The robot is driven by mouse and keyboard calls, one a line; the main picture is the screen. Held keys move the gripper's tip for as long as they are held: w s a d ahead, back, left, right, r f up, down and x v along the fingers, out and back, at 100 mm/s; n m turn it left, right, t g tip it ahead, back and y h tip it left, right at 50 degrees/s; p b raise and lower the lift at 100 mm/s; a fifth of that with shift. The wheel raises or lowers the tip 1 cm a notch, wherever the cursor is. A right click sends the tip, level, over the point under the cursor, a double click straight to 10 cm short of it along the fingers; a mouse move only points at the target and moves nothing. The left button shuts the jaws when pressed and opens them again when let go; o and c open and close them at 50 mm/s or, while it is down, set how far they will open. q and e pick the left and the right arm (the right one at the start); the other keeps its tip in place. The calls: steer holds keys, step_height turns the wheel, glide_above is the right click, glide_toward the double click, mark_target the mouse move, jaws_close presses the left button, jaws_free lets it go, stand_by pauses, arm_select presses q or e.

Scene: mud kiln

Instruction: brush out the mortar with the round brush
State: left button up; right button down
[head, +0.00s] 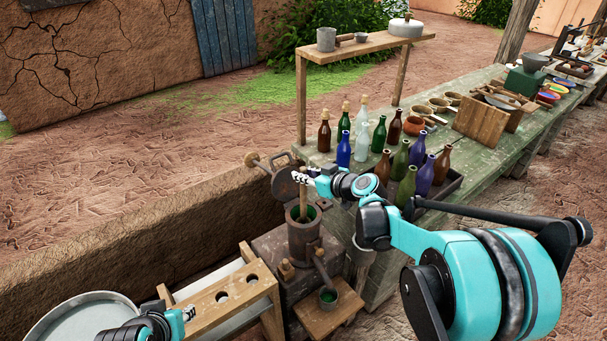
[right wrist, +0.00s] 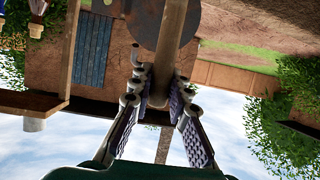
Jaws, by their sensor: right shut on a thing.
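The mortar (head: 304,240) is a rusty brown upright cylinder with green inside its mouth, standing on a dark block at the middle of the head view. The round brush (head: 303,207) shows only as a brown wooden handle standing nearly upright in the mouth; its head is hidden inside. My right gripper (head: 302,178) is shut on the upper handle, above the rim. In the right wrist view the handle (right wrist: 174,45) runs between the two fingers (right wrist: 165,98). My left gripper (head: 188,314) is low at the left, by a wooden rack, its jaws too small to read.
The holed wooden rack (head: 222,300) and a round metal pan (head: 80,318) are at lower left. Several bottles (head: 407,186) crowd the green bench (head: 366,270) right of my right gripper.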

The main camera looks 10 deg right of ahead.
step_height(320, 180, down, 6)
steer(key=b, duration=0.4)
stand_by(2.9)
steer(key=shift+r, duration=0.1)
step_height(320, 180, up, 20)
steer(key=p, duration=1.5)
glide_above(306, 190)
steer(key=shift+w+a+f, duration=0.2)
steer(key=shift+w+a, duration=0.1)
steer(key=shift+w, duration=0.15)
steer(key=shift+f, duration=0.1)
